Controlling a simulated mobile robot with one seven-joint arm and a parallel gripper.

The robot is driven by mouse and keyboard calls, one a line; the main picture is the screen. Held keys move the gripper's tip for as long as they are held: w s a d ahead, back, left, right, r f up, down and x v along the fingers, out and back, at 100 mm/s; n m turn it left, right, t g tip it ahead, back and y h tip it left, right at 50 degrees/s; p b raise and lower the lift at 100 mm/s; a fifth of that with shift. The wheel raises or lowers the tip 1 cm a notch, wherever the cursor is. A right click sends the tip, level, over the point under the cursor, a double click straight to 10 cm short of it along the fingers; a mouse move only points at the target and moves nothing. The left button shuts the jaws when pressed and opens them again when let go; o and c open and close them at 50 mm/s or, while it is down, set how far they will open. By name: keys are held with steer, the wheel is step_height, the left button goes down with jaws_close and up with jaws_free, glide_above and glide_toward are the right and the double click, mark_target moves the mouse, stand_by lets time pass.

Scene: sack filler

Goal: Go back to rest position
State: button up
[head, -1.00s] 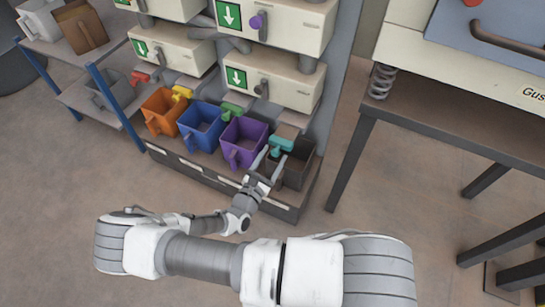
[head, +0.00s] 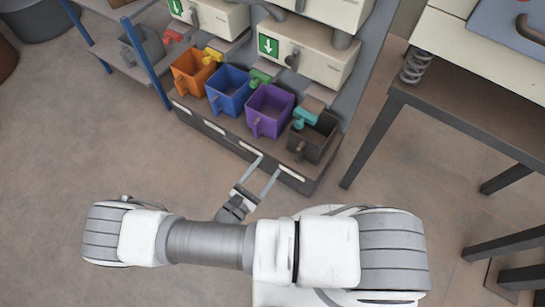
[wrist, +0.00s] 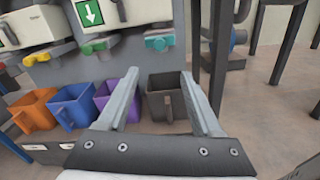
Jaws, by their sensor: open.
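My gripper (head: 262,176) is open and empty in the head view, just in front of the low shelf that holds the bins. Its two fingers also show spread apart in the wrist view (wrist: 188,95). The dark grey bin (head: 312,140) is the nearest bin, beyond the fingertips and apart from them. In the wrist view the dark bin (wrist: 168,104) appears between the fingers, some way beyond them. My arm is folded across the lower part of the head view.
Purple (head: 270,112), blue (head: 230,92) and orange (head: 193,73) bins stand in a row under the cream dispenser units (head: 308,56). A dark table (head: 470,105) stands at the right. Open floor (head: 70,150) lies to the left.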

steer(key=shift+s+a, duration=0.1)
steer(key=shift+s, duration=0.1)
stand_by(0.5)
steer(key=w+d+r+m+g+y, duration=0.1)
steer(key=d+r+m+g, duration=0.2)
steer(key=r+m+g, duration=0.7)
steer(key=w+d+r+m+g+y, duration=0.1)
steer(key=d+r+m+g+y, duration=0.15)
steer(key=r+m+g, duration=0.7)
steer(key=s+d+r+m+t+y, duration=0.2)
steer(key=s+d+r+t, duration=0.15)
steer(key=r, duration=0.45)
steer(key=s+d+r+m+t+y, duration=0.2)
steer(key=d+r+m+t+y, duration=0.15)
steer(key=r, duration=0.45)
steer(key=s+d+r+m+t+y, duration=0.1)
steer(key=s+d+r+t+y, duration=0.2)
steer(key=r, duration=0.4)
step_height(320, 180, up, 18)
steer(key=h+p, duration=0.1)
steer(key=p, duration=1.7)
steer(key=shift+w+a, duration=0.25)
steer(key=shift+a, duration=0.1)
steer(key=shift+t, duration=0.25)
